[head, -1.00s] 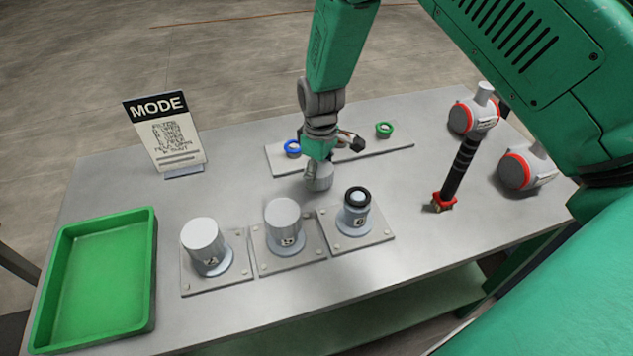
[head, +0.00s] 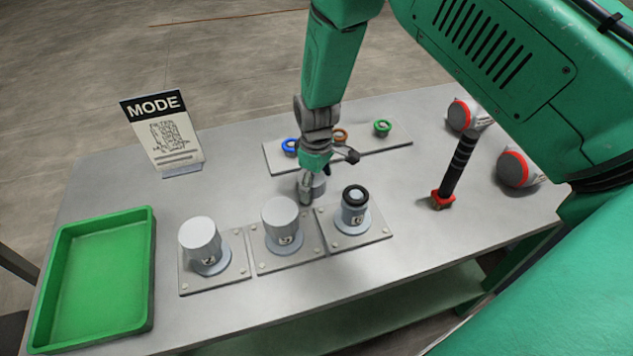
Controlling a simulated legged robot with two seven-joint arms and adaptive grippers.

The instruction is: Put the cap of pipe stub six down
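Pipe stub six (head: 353,212), the rightmost of three stubs, stands uncapped on its plate, with a black ring around its top. Its small label is hard to read. My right gripper (head: 311,187) is behind the middle and right stubs, pointing down, with one finger in front of a grey cap (head: 320,184). The gripper seems shut on this cap, low over the table; the far finger is hidden. I cannot tell whether the cap touches the table. My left gripper is not in view.
The left stub (head: 201,240) and middle stub (head: 281,222) wear grey caps. A green tray (head: 148,290) lies at left, a MODE sign (head: 163,135) behind. A strip (head: 375,144) with coloured rings lies behind my gripper. A black-handled tool (head: 460,165) and red-rimmed grey parts (head: 517,168) stand at right.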

